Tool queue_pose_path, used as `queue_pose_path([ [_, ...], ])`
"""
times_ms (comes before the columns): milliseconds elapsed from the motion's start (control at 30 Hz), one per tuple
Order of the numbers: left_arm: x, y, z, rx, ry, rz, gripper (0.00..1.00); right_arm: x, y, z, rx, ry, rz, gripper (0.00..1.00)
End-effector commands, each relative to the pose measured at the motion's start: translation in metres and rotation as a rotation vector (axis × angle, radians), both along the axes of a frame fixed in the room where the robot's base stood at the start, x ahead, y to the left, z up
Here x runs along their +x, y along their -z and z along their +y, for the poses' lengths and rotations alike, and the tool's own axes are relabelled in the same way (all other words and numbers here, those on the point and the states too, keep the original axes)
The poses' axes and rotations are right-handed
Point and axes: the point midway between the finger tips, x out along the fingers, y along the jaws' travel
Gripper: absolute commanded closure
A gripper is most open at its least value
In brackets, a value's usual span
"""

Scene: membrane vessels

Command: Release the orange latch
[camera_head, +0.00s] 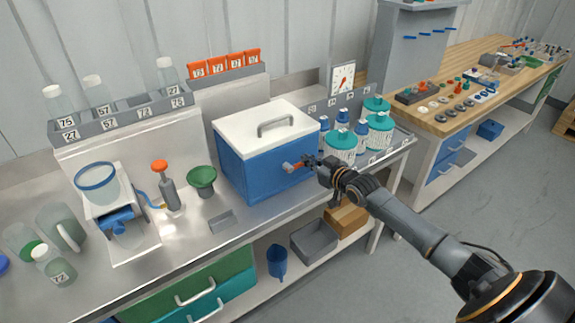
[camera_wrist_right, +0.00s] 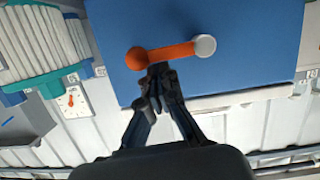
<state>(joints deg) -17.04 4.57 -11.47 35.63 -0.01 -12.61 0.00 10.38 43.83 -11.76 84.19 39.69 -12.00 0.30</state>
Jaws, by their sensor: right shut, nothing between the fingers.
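The orange latch (camera_head: 291,166) is on the front face of a blue box (camera_head: 262,178) with a white lid (camera_head: 266,130). In the right wrist view, the latch (camera_wrist_right: 172,51) is a bar with a round orange knob at its left end and a grey pivot at its right end. My right gripper (camera_head: 313,162) is at the latch. Its closed fingertips (camera_wrist_right: 158,72) are right at the bar near the knob, with nothing between them; I cannot tell whether they touch it. My left gripper is not in view.
Green-capped white vessels (camera_head: 341,146) and blue-capped bottles stand close to the right of the box. A green funnel (camera_head: 202,178) and an orange-topped pump (camera_head: 166,184) stand to its left. A small grey block (camera_head: 222,221) lies in front, with bare bench around it.

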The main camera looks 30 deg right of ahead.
Motion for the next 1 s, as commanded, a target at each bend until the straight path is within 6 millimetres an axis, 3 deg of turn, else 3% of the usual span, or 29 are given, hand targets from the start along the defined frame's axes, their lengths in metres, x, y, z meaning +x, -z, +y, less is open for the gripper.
queue_pose_path([
  [567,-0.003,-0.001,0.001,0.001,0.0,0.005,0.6,0.0,-0.001,0.0,-0.002,0.0,0.002,1.0],
  [667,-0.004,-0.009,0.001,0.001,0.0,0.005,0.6,0.001,-0.01,0.0,-0.002,0.001,0.001,1.0],
  [867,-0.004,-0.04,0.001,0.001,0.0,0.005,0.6,0.007,-0.047,0.003,-0.002,0.0,0.0,1.0],
  [1000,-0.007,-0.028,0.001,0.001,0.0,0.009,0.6,-0.018,-0.041,0.002,-0.003,-0.001,0.005,1.0],
])
